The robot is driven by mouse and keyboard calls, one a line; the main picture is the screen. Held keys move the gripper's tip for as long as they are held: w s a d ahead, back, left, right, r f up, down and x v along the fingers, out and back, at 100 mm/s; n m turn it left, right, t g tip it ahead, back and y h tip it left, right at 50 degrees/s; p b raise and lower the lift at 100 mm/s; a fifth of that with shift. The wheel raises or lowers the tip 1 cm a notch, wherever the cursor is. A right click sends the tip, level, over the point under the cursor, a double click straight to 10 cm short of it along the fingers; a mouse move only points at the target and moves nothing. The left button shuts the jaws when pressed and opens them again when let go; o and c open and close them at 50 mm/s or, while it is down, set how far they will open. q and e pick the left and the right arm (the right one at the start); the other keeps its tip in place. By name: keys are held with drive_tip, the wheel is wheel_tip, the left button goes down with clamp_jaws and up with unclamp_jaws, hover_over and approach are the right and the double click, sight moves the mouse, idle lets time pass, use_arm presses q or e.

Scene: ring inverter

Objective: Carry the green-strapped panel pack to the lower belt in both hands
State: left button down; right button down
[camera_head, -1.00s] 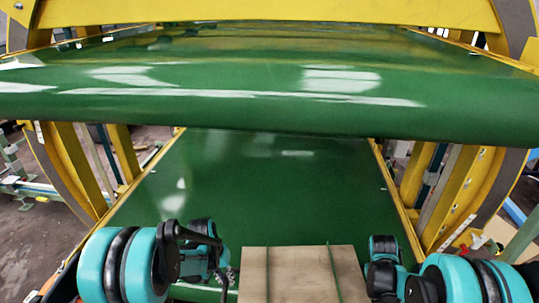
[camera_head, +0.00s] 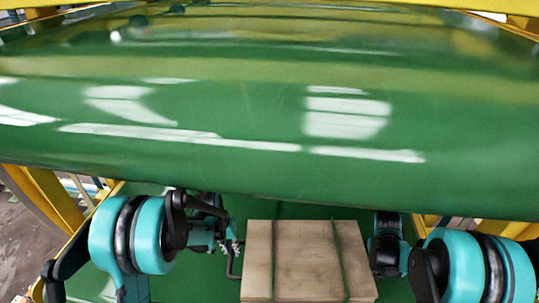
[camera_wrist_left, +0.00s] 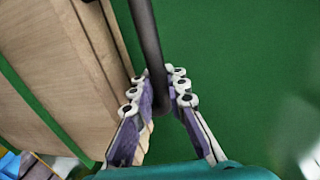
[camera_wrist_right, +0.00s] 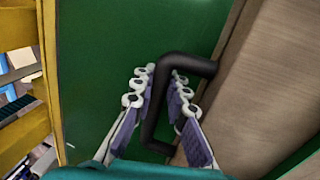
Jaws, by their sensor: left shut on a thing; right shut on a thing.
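The panel pack (camera_head: 310,258) is a light wooden stack with thin green straps, low in the head view between my two grippers. My left gripper (camera_head: 233,248) is at its left side. In the left wrist view its fingers (camera_wrist_left: 167,95) are shut on a dark bar handle (camera_wrist_left: 148,40) beside the pack (camera_wrist_left: 65,70). My right gripper, at the pack's right side, shows in the right wrist view (camera_wrist_right: 160,92), shut on a black handle (camera_wrist_right: 187,66) on the pack (camera_wrist_right: 265,85). The lower belt (camera_head: 265,208) is green and lies under and beyond the pack, mostly hidden.
The green upper belt (camera_head: 230,110) spans the head view above and ahead of the pack, its rounded front edge close beyond my grippers. Yellow frame posts (camera_head: 52,200) stand at the sides. Another yellow frame part (camera_wrist_right: 22,70) shows in the right wrist view.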

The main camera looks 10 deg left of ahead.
use_arm(q)
drive_tip(key=shift+w+r, duration=0.1)
use_arm(e)
drive_tip(key=shift+w+r, duration=0.1)
use_arm(q)
drive_tip(key=shift+s+r, duration=0.1)
drive_tip(key=shift+s, duration=0.1)
use_arm(e)
drive_tip(key=shift+s+r, duration=0.1)
drive_tip(key=shift+s, duration=0.1)
use_arm(q)
drive_tip(key=shift+w, duration=0.1)
use_arm(e)
drive_tip(key=shift+w, duration=0.1)
use_arm(q)
drive_tip(key=shift+f, duration=0.25)
use_arm(e)
drive_tip(key=shift+f, duration=0.2)
